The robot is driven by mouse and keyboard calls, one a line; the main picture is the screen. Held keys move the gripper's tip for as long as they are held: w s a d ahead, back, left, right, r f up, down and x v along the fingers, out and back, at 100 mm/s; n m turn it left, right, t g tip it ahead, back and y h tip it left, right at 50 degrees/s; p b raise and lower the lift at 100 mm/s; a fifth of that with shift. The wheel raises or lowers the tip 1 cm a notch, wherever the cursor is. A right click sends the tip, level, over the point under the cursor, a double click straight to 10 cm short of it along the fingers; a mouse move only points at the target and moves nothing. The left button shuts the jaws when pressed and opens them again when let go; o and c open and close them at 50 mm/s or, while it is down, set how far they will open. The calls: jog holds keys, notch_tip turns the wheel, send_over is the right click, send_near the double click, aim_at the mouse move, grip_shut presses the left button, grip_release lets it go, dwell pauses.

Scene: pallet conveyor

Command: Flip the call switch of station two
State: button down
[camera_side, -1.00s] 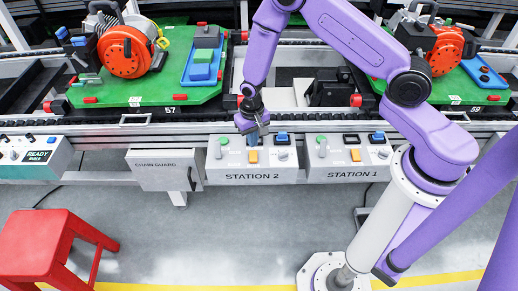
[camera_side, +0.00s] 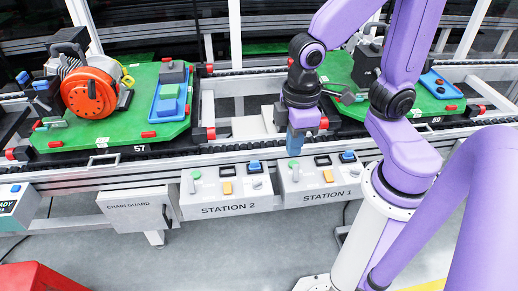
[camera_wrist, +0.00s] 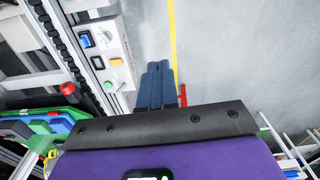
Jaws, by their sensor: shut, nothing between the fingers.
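The station 2 control box (camera_side: 225,208) is light grey, with a green-tipped lever (camera_side: 195,178), a dark window, a blue button (camera_side: 254,165), an orange block (camera_side: 227,187) and a grey knob (camera_side: 258,183). No label shows which is the call switch. My gripper (camera_side: 294,150) is shut and empty, its blue fingers pointing down. In the side view it is right of station 2, over the left part of the station 1 box (camera_side: 325,190). The wrist view shows the shut fingers (camera_wrist: 157,75) beside a control box (camera_wrist: 113,45); its station label is not readable.
A green pallet (camera_side: 118,135) with an orange reel stands on the conveyor behind. Another pallet stands at right. The chain guard box (camera_side: 136,212) is left of station 2. A red stool (camera_side: 40,277) is at lower left. Floor in front of the boxes is open.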

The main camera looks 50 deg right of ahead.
jog(key=s+d+r+n, duration=0.2)
jog(key=s+d, duration=0.1)
jog(key=s, duration=0.3)
jog(key=shift+d+n, duration=0.35)
jog(key=shift+n, duration=0.05)
jog(key=shift+r, duration=0.1)
jog(key=m, duration=0.4)
send_over(227, 184)
notch_tip(227, 184, down, 21)
jog(key=shift+r, duration=0.15)
notch_tip(227, 184, down, 14)
jog(key=shift+r, duration=0.1)
